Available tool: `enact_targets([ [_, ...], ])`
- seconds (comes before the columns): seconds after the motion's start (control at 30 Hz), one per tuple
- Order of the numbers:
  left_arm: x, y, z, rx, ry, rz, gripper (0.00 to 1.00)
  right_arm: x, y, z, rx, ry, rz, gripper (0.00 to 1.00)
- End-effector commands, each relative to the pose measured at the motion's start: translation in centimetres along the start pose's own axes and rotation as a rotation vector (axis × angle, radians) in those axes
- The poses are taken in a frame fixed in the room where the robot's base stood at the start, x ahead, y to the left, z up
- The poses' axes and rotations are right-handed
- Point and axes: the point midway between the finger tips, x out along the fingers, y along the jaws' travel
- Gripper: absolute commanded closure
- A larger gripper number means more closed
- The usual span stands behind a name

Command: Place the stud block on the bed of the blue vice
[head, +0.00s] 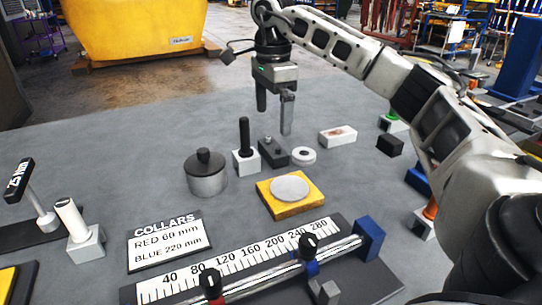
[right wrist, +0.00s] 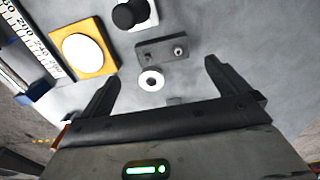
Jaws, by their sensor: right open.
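A dark grey block with a small stud on top (head: 273,152), which looks like the stud block, lies on the grey table in the middle of the head view. It also shows in the right wrist view (right wrist: 162,50), just beyond my fingertips. My right gripper (head: 275,115) is open and empty, above and apart from the block. In the wrist view its fingers (right wrist: 161,75) stand wide apart. A blue part (head: 418,179) shows behind my right arm; the arm hides much there, and I cannot tell whether it is the blue vice. My left gripper is out of view.
Close beside the block are a white block with a black post (head: 245,160) and a white ring (head: 303,155). A yellow plate with a white disc (head: 262,198), a grey knobbed cylinder (head: 207,183) and a collar rail with scale (head: 240,258) lie nearer. The left back table is clear.

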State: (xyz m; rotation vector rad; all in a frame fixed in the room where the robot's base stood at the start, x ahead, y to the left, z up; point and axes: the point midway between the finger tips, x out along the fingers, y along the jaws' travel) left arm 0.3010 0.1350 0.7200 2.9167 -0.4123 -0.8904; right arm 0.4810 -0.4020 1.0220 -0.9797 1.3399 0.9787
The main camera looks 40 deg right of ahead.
Motion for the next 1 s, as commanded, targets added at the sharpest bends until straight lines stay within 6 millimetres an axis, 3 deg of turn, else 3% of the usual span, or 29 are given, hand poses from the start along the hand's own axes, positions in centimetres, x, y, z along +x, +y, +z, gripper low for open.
enact_targets([
  [0.1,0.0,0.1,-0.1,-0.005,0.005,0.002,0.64,2.2,0.1,-0.1,0.0,0.001,0.003,0.0],
  [0.37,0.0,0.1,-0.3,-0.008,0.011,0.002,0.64,4.1,0.0,-0.1,0.0,0.0,0.001,0.0],
  [0.7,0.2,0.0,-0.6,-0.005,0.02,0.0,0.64,8.5,-0.1,-0.4,-0.001,0.0,0.001,0.0],
  [0.97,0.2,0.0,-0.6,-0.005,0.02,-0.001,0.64,8.8,-0.2,-0.4,0.0,-0.001,0.0,0.0],
  [1.0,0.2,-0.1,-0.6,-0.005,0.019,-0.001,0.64,8.8,-0.2,-0.4,0.0,-0.001,0.0,0.06],
])
